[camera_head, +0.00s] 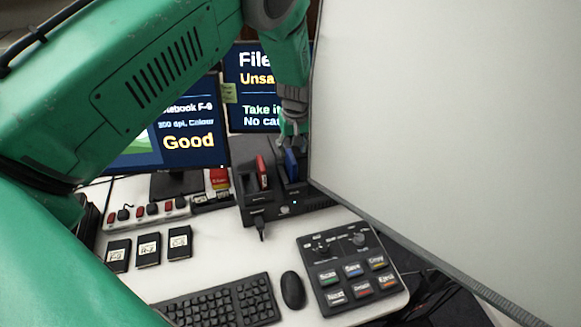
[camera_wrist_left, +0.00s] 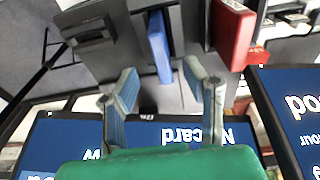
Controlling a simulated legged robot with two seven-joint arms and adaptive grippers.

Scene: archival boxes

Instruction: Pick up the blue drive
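The blue drive (camera_head: 291,165) stands upright in a slot of the black dock (camera_head: 262,208). A red drive (camera_head: 262,172) stands in the slot to its left. My left gripper (camera_head: 292,135) is just above and behind the blue drive, pointing down. In the left wrist view the blue drive (camera_wrist_left: 159,48) lies ahead of the open fingers of my left gripper (camera_wrist_left: 166,90), roughly between their lines, and the red drive (camera_wrist_left: 232,32) is to the right. The fingers look apart from the blue drive there. My right gripper is not in view.
Two monitors (camera_head: 190,155) stand behind the dock. A large pale panel (camera_head: 440,120) rises close at the right of the dock. A keyboard (camera_head: 220,303), mouse (camera_head: 293,290), button panel (camera_head: 350,270) and several black cards (camera_head: 148,249) lie on the white desk.

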